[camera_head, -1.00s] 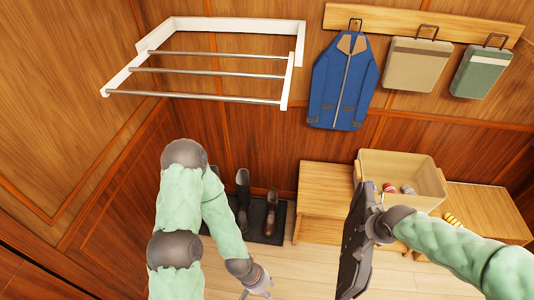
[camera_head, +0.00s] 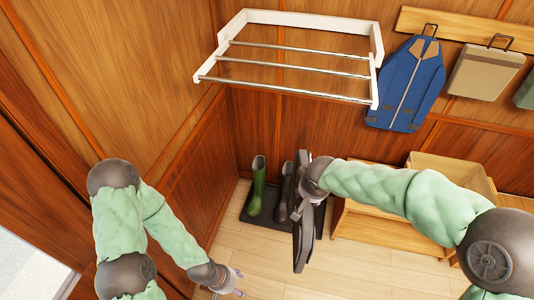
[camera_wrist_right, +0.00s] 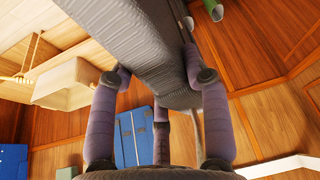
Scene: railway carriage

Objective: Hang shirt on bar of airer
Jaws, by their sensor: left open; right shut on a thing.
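The airer (camera_head: 300,62) is a white wall frame with three metal bars, at the upper middle of the head view, and its bars look empty. A dark grey garment, which I take as the shirt (camera_head: 302,232), hangs from my right gripper (camera_head: 310,182), below the airer. In the right wrist view the shirt (camera_wrist_right: 150,45) is a ribbed grey cloth filling the middle, with the fingers of my right gripper (camera_wrist_right: 160,82) closed around it. My left gripper (camera_head: 229,284) is open and empty, low over the floor at the bottom of the head view.
A blue garment bag (camera_head: 405,88) and a beige bag (camera_head: 484,72) hang from the wooden rail (camera_head: 460,30) right of the airer. Green boots (camera_head: 257,185) stand on a dark mat. A wooden bench (camera_head: 385,225) with a bin (camera_head: 450,170) is partly behind my right arm.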

